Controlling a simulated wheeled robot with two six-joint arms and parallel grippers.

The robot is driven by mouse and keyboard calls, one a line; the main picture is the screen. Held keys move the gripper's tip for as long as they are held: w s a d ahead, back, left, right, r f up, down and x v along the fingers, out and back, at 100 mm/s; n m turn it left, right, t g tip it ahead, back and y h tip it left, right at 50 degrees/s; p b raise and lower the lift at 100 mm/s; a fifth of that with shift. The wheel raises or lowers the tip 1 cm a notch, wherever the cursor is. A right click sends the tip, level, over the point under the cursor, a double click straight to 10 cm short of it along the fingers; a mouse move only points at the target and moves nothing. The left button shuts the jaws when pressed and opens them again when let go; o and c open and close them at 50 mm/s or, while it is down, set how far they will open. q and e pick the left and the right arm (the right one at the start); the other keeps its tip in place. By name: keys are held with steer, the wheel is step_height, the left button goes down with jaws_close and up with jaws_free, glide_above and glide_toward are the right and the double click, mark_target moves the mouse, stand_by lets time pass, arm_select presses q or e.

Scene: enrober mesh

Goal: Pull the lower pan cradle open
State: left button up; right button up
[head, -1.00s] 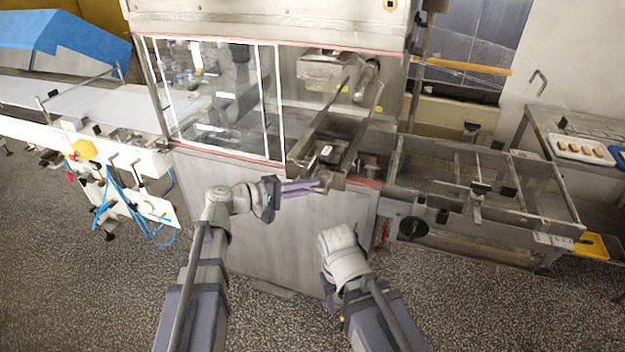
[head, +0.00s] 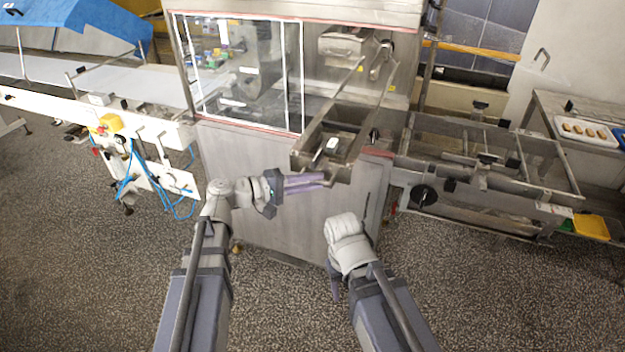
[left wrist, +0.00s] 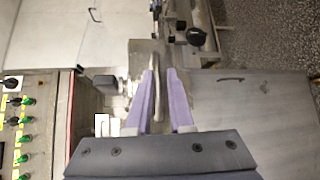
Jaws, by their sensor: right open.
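The lower pan cradle (head: 312,158) is a long steel tray that juts out of the front of the machine. Its handle bar (left wrist: 157,90) shows in the left wrist view between my purple fingers. The left wrist view (left wrist: 161,95) shows a narrow gap to the right of the bar. My right gripper (head: 334,285) hangs low in front of the machine, pointing down, open and empty, mostly hidden by its wrist.
The machine's steel front panel (head: 285,210) stands behind both arms. A conveyor with a white belt (head: 50,75) is on the left. A steel frame with a black knob (head: 424,196) is on the right.

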arm_select(q)
steer(key=p+v, duration=0.1)
steer(key=v, duration=0.7)
stand_by(0.6)
